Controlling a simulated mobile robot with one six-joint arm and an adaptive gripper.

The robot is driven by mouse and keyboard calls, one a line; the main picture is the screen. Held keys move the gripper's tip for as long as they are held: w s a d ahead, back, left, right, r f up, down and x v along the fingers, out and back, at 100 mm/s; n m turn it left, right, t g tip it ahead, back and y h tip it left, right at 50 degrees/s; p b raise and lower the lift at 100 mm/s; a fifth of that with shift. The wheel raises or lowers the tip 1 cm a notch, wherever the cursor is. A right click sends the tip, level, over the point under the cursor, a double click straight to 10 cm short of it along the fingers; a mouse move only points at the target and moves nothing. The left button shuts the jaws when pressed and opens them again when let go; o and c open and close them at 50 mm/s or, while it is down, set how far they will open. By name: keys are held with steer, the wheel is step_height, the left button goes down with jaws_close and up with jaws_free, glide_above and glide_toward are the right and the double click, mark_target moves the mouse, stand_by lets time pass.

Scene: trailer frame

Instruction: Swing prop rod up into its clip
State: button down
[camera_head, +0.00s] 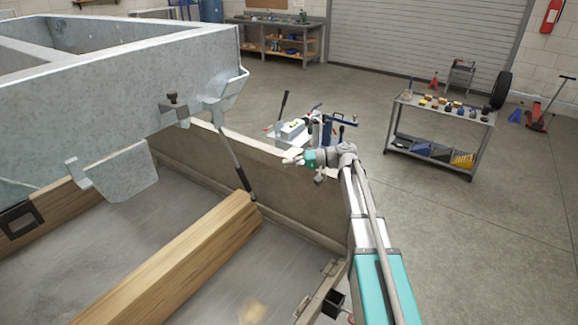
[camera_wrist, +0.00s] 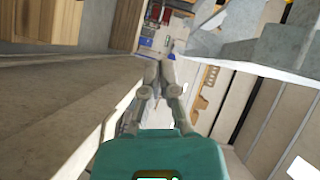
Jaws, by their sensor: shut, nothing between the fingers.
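The prop rod (camera_head: 232,157) hangs down, tilted, from a bracket (camera_head: 214,106) on the grey metal frame. Its dark grip (camera_head: 243,179) is at the lower end, close to the end of the timber beam. A small dark fitting (camera_head: 175,105) on the frame's side, left of the bracket, looks like the clip. My gripper (camera_head: 290,159) is right of the rod, apart from it, over the trailer's side board. In the wrist view my gripper (camera_wrist: 162,68) has its fingers together with nothing between them. I cannot make out the rod in the wrist view.
The timber beam (camera_head: 185,256) lies on the trailer bed, inside the brown side board (camera_head: 285,190). A cart with tools (camera_head: 293,128) stands behind my gripper. A shelf trolley (camera_head: 440,128) is farther right. The floor between is clear.

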steer(key=s+a+f+b, duration=0.1)
steer(key=a+f+b, duration=0.1)
steer(key=a, duration=0.9)
steer(key=shift+s+a+f+b, duration=0.3)
steer(key=shift+f, duration=0.1)
